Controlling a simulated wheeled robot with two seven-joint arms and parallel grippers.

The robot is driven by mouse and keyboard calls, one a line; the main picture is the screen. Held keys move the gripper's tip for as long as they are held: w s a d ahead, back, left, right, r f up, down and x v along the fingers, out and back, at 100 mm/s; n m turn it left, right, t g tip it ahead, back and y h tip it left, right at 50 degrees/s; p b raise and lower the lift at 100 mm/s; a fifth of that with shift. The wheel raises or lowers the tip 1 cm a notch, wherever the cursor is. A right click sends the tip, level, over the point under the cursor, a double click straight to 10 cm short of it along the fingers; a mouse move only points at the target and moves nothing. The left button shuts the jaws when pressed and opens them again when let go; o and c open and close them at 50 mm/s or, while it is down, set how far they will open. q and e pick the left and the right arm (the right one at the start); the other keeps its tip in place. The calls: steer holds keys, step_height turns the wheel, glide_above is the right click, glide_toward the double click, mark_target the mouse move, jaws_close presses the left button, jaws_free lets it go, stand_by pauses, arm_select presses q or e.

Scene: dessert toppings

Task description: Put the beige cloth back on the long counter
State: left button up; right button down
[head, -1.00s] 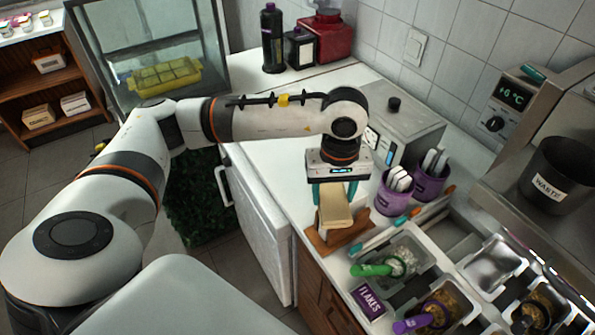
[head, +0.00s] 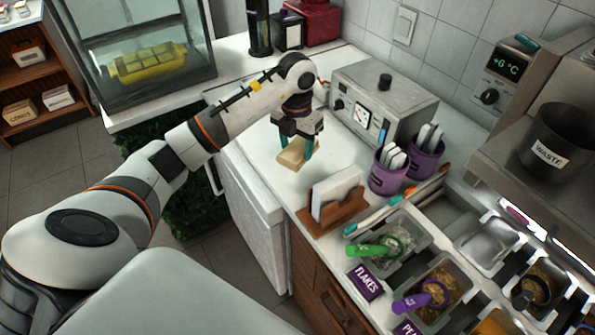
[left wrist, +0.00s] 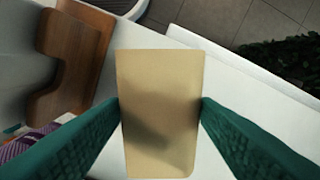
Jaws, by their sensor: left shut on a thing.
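The beige cloth (head: 291,153) is a small folded block, held between the teal fingers of my left gripper (head: 294,149). In the left wrist view the cloth (left wrist: 160,110) fills the space between both fingers (left wrist: 160,112), which touch its sides. The cloth is low over the white long counter (head: 262,143); I cannot tell whether it touches the top. My right gripper is in neither view.
A wooden holder (head: 333,215) with white sheets stands in front of the cloth. A grey appliance (head: 383,95) and purple cutlery cups (head: 388,175) are to the right. Topping trays (head: 437,290) lie at lower right. The counter left of the cloth is clear.

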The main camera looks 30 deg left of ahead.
mark_target(297, 149)
arm_select(q)
step_height(297, 149, down, 8)
steer(key=shift+r+p, duration=0.2)
steer(key=shift+p, duration=0.45)
steer(key=shift+f, duration=0.2)
steer(key=shift+f, duration=0.1)
steer(key=o, duration=0.9)
steer(key=shift+r, duration=0.35)
step_height(297, 149, up, 12)
steer(key=shift+f+b, duration=0.2)
steer(key=shift+b, duration=1.05)
